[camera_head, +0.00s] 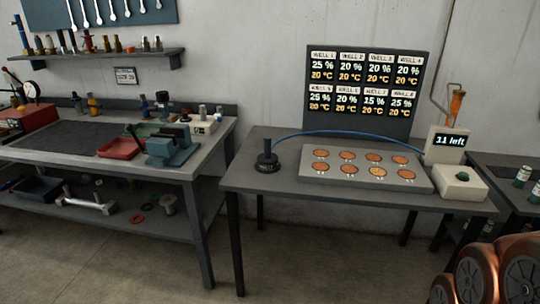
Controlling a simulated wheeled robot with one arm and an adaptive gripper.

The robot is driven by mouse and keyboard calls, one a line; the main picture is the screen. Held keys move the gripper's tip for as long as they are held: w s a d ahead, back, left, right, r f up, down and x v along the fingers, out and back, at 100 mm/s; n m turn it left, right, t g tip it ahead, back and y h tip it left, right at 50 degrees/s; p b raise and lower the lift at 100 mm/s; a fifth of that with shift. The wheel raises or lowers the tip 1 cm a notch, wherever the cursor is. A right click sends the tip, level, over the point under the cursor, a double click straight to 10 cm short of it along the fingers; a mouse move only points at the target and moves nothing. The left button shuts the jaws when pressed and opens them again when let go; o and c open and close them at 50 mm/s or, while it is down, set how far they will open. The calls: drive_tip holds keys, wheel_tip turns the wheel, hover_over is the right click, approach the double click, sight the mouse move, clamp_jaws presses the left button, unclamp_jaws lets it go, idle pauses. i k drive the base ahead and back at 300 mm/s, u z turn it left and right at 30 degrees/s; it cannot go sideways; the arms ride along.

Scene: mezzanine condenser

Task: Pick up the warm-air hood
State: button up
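A black piece with a round flared base and an upright knob-like handle (267,158) stands on the left end of the grey table (256,184). A thin blue hose (335,132) arcs from near it across to the right side of the table. It looks like the warm-air hood, though no label shows on it. It stands upright on the tabletop, apart from the grey plate (424,186) with its two rows of round copper-coloured wells. My gripper is not in view.
A dark board (364,122) with percent and temperature readings stands behind the plate. A cluttered workbench (120,167) stands left. Copper-coloured round bodies (478,272) fill the lower right. Floor (265,275) before the table is clear.

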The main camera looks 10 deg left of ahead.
sight(268, 160)
drive_tip(key=z, duration=0.1)
drive_tip(key=i, duration=1.65)
drive_tip(key=u, duration=2.55)
